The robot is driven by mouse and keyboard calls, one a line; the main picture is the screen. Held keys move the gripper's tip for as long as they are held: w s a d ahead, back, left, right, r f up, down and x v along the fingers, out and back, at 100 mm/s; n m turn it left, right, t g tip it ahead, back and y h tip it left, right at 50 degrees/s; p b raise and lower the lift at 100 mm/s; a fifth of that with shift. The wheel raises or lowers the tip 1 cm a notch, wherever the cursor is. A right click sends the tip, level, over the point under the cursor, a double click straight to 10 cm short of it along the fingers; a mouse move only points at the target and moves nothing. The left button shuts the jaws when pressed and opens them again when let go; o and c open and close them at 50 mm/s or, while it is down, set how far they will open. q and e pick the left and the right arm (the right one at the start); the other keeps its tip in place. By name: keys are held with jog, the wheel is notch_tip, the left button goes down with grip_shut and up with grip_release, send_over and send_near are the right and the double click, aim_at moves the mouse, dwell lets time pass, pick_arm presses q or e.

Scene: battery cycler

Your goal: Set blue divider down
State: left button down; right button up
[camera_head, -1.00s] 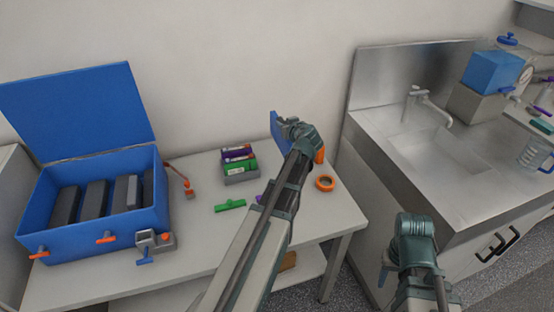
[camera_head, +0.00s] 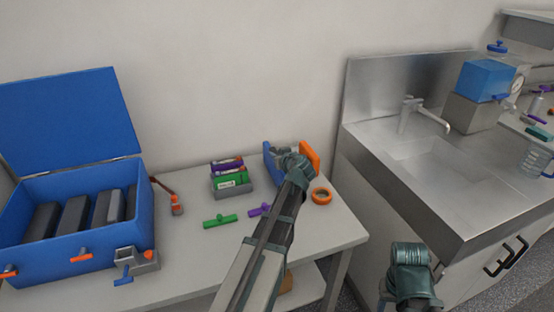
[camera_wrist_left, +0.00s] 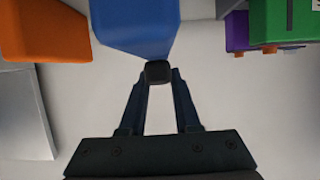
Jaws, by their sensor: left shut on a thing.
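My left gripper (camera_head: 284,154) is shut on the blue divider (camera_head: 267,157) at the back right of the table. The divider stands upright, partly hidden behind my wrist. In the left wrist view my fingertips (camera_wrist_left: 158,76) pinch a small dark knob at the edge of the blue divider (camera_wrist_left: 135,22). Whether its bottom touches the table is hidden. An upright orange divider (camera_head: 310,158) stands just right of my gripper; it also shows in the left wrist view (camera_wrist_left: 42,32). My right wrist shows at the bottom right, but its fingers cannot be made out.
A small grey rack (camera_head: 236,190) with green and purple packs stands left of the divider. A green piece (camera_head: 220,221), a purple piece (camera_head: 259,210) and an orange ring (camera_head: 321,196) lie nearby. An open blue case (camera_head: 135,205) stands left. A steel sink (camera_head: 435,165) is right.

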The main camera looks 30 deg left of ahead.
pick_arm(q)
jog(key=c, duration=0.6)
grip_release()
jog(key=shift+r, duration=0.15)
jog(key=p+v, duration=0.4)
jog(key=v, duration=0.6)
jog(key=shift+s+d+r, duration=0.15)
jog(key=shift+r, duration=0.05)
jog(key=shift+p+v, duration=0.3)
jog(key=shift+v, duration=0.45)
jog(key=shift+d+f, duration=0.1)
jog(key=shift+f, duration=0.05)
